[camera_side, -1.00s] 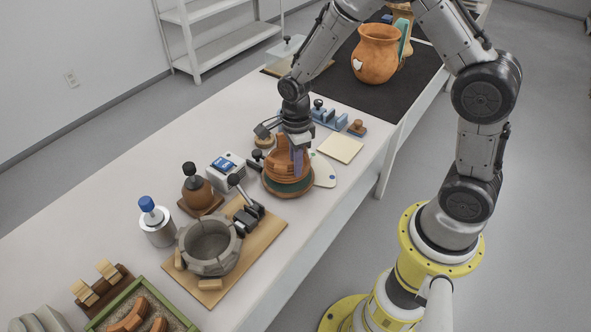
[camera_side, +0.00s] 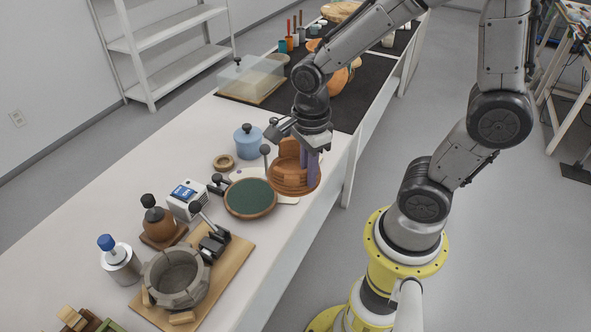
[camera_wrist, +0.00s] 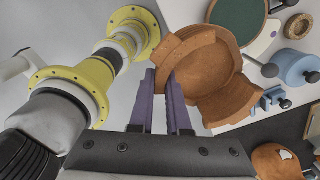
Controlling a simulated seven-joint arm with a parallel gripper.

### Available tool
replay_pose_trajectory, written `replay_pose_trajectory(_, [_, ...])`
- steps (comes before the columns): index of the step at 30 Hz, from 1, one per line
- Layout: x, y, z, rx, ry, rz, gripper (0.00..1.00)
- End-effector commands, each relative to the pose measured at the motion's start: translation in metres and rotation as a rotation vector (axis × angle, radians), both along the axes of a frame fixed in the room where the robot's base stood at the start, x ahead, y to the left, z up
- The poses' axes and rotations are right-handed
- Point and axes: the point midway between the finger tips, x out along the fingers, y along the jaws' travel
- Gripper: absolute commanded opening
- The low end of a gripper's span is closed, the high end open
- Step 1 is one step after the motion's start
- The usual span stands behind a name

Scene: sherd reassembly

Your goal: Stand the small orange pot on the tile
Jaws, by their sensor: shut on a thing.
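The small orange pot (camera_side: 290,181) is ribbed outside, with an open gap in its wall. My gripper (camera_side: 312,158) is shut on its wall and holds it roughly upright in the air, right of the round turntable (camera_side: 250,198) with a bare green top. In the wrist view, the purple fingers of my gripper (camera_wrist: 161,78) pinch the edge of the pot (camera_wrist: 212,75), whose hollow inside shows. The green turntable top (camera_wrist: 240,22) is beyond it.
A blue lidded jar (camera_side: 248,142) and a wooden ring (camera_side: 223,162) stand behind the turntable. A grey segmented ring (camera_side: 176,277) sits on a wooden board with a black clamp (camera_side: 213,243). A clear box (camera_side: 252,76) and a larger orange pot (camera_wrist: 275,160) are farther back.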

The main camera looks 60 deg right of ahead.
Motion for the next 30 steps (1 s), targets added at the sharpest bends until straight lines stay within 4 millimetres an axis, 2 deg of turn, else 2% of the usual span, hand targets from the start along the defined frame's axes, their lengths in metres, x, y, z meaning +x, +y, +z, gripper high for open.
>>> replay_pose_trajectory(2, [0.003,-0.001,0.002,-0.001,-0.018,-0.041,0.0])
replay_pose_trajectory(5, [0.008,-0.018,0.0,-0.003,-0.027,-0.156,0.0])
replay_pose_trajectory(12, [0.008,-0.072,-0.007,-0.008,-0.028,-0.444,0.0])
replay_pose_trajectory(18, [-0.003,-0.104,-0.012,-0.01,-0.016,-0.593,0.0])
replay_pose_trajectory(24, [-0.006,-0.118,-0.015,-0.009,-0.008,-0.647,0.0])
replay_pose_trajectory(30, [0.018,-0.132,-0.028,-0.009,-0.006,-0.649,0.0])
